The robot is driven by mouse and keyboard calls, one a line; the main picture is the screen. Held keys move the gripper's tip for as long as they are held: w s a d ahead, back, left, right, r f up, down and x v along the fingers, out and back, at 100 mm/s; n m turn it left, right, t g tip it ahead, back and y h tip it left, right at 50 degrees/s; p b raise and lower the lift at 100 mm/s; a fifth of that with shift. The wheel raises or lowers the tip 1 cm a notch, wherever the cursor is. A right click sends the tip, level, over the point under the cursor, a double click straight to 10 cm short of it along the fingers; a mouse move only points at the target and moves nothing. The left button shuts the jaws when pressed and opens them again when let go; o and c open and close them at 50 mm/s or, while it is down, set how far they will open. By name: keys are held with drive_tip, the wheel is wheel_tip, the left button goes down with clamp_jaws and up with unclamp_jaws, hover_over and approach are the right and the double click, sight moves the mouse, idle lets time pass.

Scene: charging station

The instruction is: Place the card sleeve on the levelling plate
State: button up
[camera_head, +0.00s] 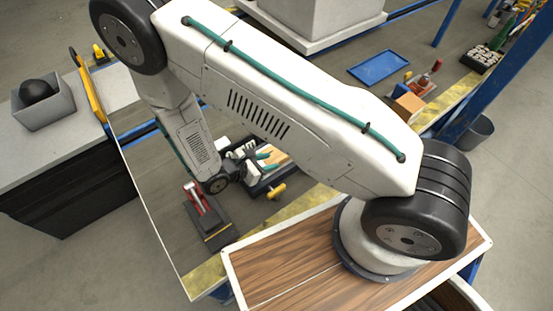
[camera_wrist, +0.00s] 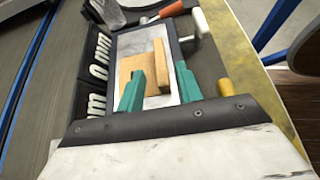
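My gripper (camera_wrist: 160,70) has two teal fingers spread apart with a gap between them. In the wrist view a tan cardboard-like piece, which looks like the card sleeve (camera_wrist: 159,62), shows between and beyond the fingertips; I see no finger closed on it. It lies over a pale panel (camera_wrist: 140,42) inside a dark tray (camera_wrist: 218,68). In the head view my gripper (camera_head: 265,161) is over this tray, beside the tan piece (camera_head: 279,156). I cannot tell for certain which surface is the levelling plate; a flat blue plate (camera_head: 378,67) lies farther back on the bench.
A red-handled clamp (camera_head: 197,197) on a dark base stands left of the tray. An orange-yellow knob (camera_head: 276,191) sits at the tray's near side. A brown box (camera_head: 407,106) and a red-handled tool (camera_head: 428,78) stand right of the blue plate. The bench between is mostly clear.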

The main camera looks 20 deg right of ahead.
drive_tip(key=v, duration=0.6)
drive_tip(key=shift+r, duration=0.2)
drive_tip(key=d+r+m+g+y, duration=0.1)
drive_tip(key=d+r+m, duration=0.25)
drive_tip(key=r, duration=0.55)
drive_tip(key=d+r+m+g+y, duration=0.2)
drive_tip(key=r+m, duration=0.2)
drive_tip(key=r, duration=0.4)
drive_tip(key=d+r+m+g+y, duration=0.1)
drive_tip(key=d+r+m, duration=0.15)
drive_tip(key=r, duration=0.65)
drive_tip(key=s+d+r+m+t+y, duration=0.3)
drive_tip(key=s+d+r+m+y, duration=0.2)
drive_tip(key=s+r, duration=1.1)
drive_tip(key=s+m+y, duration=0.1)
drive_tip(key=m+y, duration=0.2)
drive_tip(key=m, duration=0.2)
